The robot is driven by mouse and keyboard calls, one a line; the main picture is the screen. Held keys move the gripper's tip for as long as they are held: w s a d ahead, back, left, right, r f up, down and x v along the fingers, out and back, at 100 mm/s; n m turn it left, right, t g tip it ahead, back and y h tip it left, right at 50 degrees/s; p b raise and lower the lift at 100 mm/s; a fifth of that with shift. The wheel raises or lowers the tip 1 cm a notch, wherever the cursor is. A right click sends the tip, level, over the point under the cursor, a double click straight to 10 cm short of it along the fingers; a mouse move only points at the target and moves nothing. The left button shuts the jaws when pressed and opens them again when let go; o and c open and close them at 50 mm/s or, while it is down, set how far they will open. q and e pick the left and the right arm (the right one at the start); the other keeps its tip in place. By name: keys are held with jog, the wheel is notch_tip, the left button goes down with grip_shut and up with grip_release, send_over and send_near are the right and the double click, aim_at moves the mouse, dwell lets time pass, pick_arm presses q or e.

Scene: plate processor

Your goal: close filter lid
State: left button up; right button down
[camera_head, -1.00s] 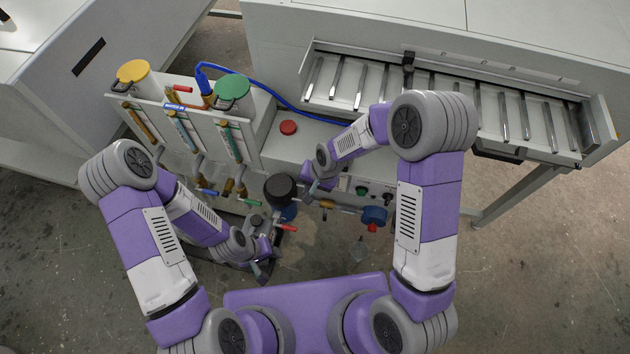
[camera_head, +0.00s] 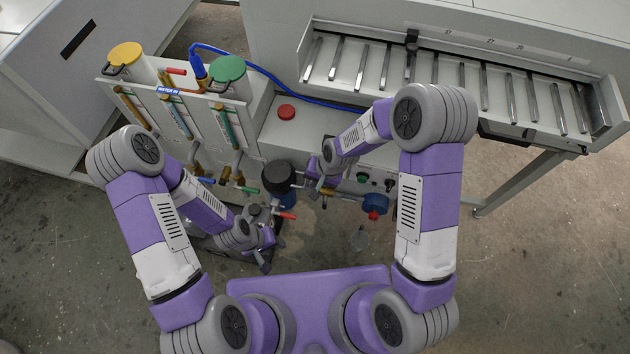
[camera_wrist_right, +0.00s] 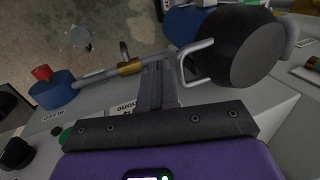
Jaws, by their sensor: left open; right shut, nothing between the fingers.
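The black round filter lid (camera_head: 279,173) sits on top of a blue filter housing (camera_head: 290,200) at the front of the machine. The right wrist view shows the lid (camera_wrist_right: 240,47) large, with a bent metal handle (camera_wrist_right: 197,62) at its side, and part of the blue housing (camera_wrist_right: 185,25). I cannot tell whether the lid is fully seated. My right gripper (camera_head: 315,184) is just right of the lid, shut and empty. Its fingers (camera_wrist_right: 155,85) show beside the metal handle; I cannot tell whether they touch it. My left gripper (camera_head: 265,250) is open, below and left of the lid, partly hidden by its own arm.
A brass valve (camera_wrist_right: 130,68) and a blue regulator (camera_head: 375,203) stand right of the housing. Red-handled (camera_head: 286,216) and green-handled valves are close on its left and front. A red button (camera_head: 286,112) is behind. The floor at the right is clear.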

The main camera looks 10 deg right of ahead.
pick_arm(q)
notch_tip(320, 180, up, 5)
jog(key=p, duration=0.5)
pick_arm(e)
jog(key=s+d+r, duration=0.3)
jog(key=d+r, duration=0.3)
jog(key=d, duration=0.4)
jog(key=shift+s, duration=0.25)
jog(key=shift+f, duration=0.1)
